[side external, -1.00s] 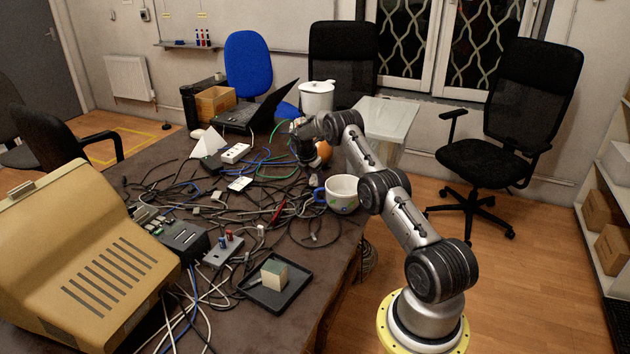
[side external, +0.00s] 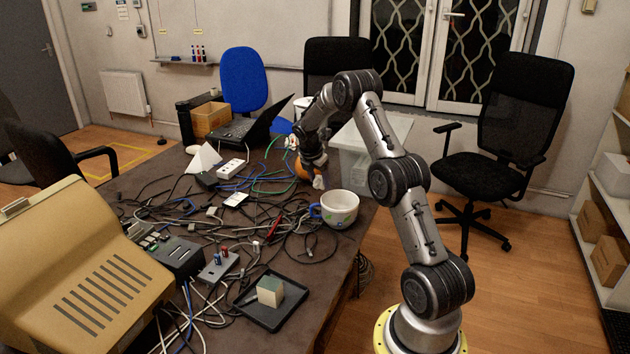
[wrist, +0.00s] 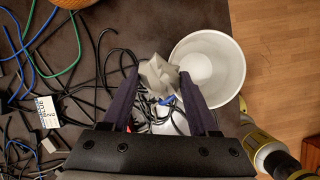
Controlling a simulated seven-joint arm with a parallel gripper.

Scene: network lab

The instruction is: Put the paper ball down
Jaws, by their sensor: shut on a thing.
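The paper ball (wrist: 158,76) is a crumpled pale grey-white lump. In the wrist view it sits between the fingertips of my gripper (wrist: 163,82), which is shut on it. In the side view my gripper (side external: 317,174) points down near the table's right edge, and the paper ball (side external: 318,183) shows as a small white patch at its tips. Whether the ball touches the table below is hard to tell. The table (side external: 150,180) has a dark brown top.
A large white mug (side external: 340,209) with a blue handle stands just in front of my gripper; in the wrist view it is right beside the ball. An orange round thing (side external: 303,171) is behind my gripper. Tangled cables (side external: 215,215) cover the table's middle. A black tray (side external: 292,306) holds a small block.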

